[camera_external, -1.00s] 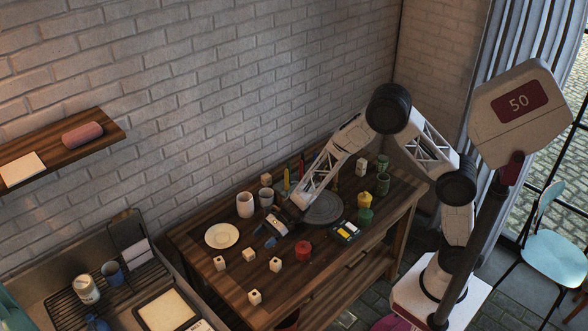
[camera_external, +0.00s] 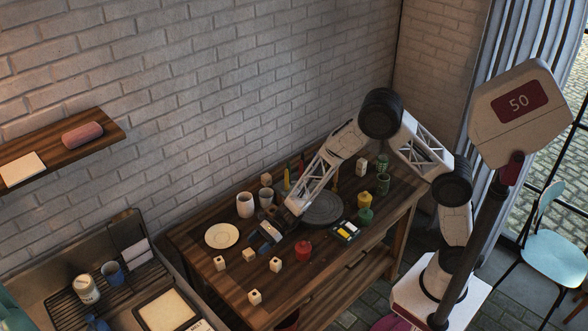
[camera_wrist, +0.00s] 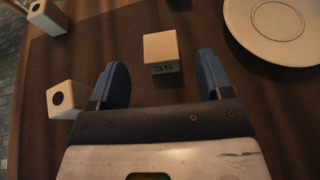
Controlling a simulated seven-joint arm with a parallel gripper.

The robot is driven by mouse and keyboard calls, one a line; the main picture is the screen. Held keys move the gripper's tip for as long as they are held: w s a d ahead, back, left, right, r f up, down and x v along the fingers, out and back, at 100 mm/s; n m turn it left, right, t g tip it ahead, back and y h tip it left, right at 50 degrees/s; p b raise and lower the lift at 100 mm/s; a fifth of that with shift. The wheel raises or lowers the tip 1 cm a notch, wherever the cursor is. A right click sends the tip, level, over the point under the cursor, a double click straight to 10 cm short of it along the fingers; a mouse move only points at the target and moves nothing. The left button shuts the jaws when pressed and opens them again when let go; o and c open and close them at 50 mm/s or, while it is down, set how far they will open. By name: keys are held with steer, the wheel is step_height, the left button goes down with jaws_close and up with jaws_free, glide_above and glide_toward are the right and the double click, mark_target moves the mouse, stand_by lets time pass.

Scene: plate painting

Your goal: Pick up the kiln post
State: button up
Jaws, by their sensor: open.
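Several cream kiln posts stand on the wooden table. One post (camera_external: 248,254), a cream block, is just past my gripper (camera_external: 262,245) in the external view. My gripper is open and empty, low over the table. Whether the fingers reach beside the block is unclear. Two other posts with dark round holes show in the wrist view, one at left (camera_wrist: 63,98) and one at top left (camera_wrist: 46,17).
A white plate (camera_external: 222,236) lies nearby; it also shows in the wrist view (camera_wrist: 279,27). A red pot (camera_external: 303,250), pale cups (camera_external: 245,205), a grey round turntable (camera_external: 322,208) and a paint box (camera_external: 346,231) stand around.

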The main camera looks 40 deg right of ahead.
mark_target(250, 251)
steer(key=shift+a, duration=0.1)
steer(key=shift+x, duration=2.5)
steer(key=shift+f, duration=0.1)
steer(key=shift+c, duration=0.3)
steer(key=c, duration=1)
